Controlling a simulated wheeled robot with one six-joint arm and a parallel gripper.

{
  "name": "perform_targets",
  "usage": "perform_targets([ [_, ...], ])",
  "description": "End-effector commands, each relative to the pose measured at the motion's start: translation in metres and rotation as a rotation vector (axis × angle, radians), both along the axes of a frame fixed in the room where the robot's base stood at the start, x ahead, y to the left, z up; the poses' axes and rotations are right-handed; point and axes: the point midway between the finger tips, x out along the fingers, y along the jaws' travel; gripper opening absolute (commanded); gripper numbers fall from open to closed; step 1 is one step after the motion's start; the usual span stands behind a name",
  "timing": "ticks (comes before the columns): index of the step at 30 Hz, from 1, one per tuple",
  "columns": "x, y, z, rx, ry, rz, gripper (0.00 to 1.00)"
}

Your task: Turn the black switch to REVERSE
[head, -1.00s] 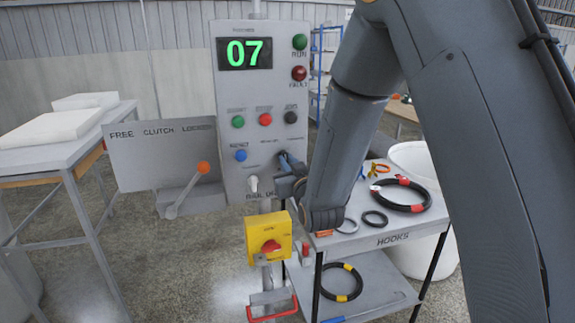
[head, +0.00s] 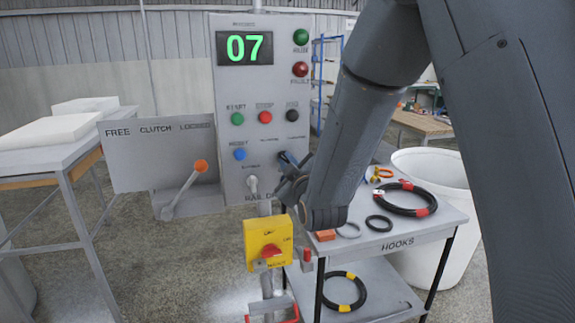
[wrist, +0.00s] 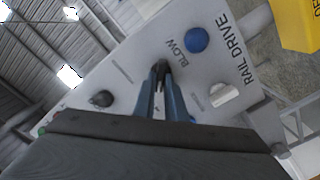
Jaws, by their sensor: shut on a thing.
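The grey control panel (head: 229,95) stands upright in the head view, with a green "07" display. My gripper (head: 284,158) reaches its lower right part. In the wrist view, the blue fingers of my gripper (wrist: 161,80) are shut on the small black switch (wrist: 161,66) beside the lettering "BLOW". The fingers cover much of the switch, so its pointer and setting cannot be read. In the head view the switch is mostly hidden behind the gripper.
A blue button (head: 240,154), a black button (head: 292,116) and a pale knob (head: 252,184) sit near the switch. An orange-tipped lever (head: 200,167) is at left. A yellow switch box (head: 267,240) is below. A hook cart (head: 398,240) stands at right.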

Motion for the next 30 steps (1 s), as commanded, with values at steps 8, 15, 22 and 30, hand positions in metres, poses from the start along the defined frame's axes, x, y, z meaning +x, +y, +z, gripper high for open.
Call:
perform_targets([
  [8, -0.0002, 0.0006, 0.0002, -0.024, -0.008, 0.001, 0.0],
  [15, -0.0003, 0.0006, 0.0002, -0.024, -0.007, 0.001, 0.0],
  [22, -0.0001, 0.0003, 0.0001, -0.023, -0.007, 0.001, 0.3],
  [30, -0.0041, -0.0012, -0.0004, -0.022, -0.006, 0.0, 0.3],
])
